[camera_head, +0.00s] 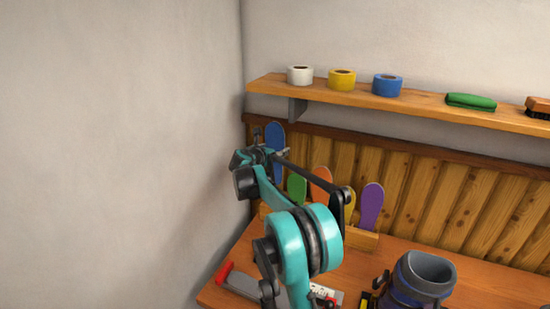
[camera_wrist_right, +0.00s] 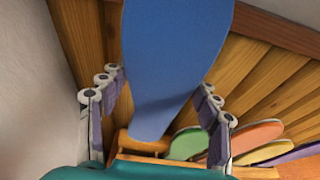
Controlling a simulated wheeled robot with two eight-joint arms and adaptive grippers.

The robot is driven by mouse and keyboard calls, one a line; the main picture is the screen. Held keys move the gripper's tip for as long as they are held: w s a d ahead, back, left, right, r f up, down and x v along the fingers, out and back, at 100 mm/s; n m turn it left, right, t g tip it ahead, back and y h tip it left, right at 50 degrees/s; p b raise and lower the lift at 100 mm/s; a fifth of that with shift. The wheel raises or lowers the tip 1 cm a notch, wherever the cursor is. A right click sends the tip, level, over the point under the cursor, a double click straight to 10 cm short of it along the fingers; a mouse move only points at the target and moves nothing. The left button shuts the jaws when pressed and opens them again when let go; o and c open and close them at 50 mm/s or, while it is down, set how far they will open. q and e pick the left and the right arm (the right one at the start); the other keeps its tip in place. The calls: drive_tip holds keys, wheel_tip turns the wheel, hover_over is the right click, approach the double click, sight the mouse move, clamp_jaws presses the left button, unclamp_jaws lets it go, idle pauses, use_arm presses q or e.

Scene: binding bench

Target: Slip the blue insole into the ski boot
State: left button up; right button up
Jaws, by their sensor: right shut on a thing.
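The blue insole (camera_head: 275,136) stands upright at the left end of the row of insoles, its top higher than the others. My right gripper (camera_head: 260,153) is shut on it. In the right wrist view the blue insole (camera_wrist_right: 175,55) rises between the fingers of my right gripper (camera_wrist_right: 158,98). Its lower end is close to the wooden rack (camera_wrist_right: 140,143); I cannot tell whether it is still in its slot. The ski boot (camera_head: 428,270), dark blue-grey with an open top, stands on the bench at the lower right, partly cut by the frame. My left gripper is not in view.
Green (camera_head: 297,188), orange (camera_head: 320,184) and purple (camera_head: 371,206) insoles stand in the rack (camera_head: 362,240); a yellow one is mostly hidden. A shelf (camera_head: 420,107) with tape rolls and brushes hangs above. A red-ended tool (camera_head: 238,282) lies at the bench's left. A wall closes the left side.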

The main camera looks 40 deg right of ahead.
drive_tip(key=shift+r, duration=0.5)
drive_tip(key=shift+o, duration=0.2)
wheel_tip(320, 180, up, 12)
drive_tip(key=p, duration=0.9)
drive_tip(key=shift+w+r, duration=0.1)
drive_tip(key=shift+r, duration=0.15)
drive_tip(key=shift+w+d+r+p, duration=0.1)
drive_tip(key=shift+w+d+p, duration=0.05)
drive_tip(key=shift+p, duration=0.2)
drive_tip(key=shift+c, duration=0.6)
drive_tip(key=shift+r, duration=0.1)
drive_tip(key=c, duration=0.4)
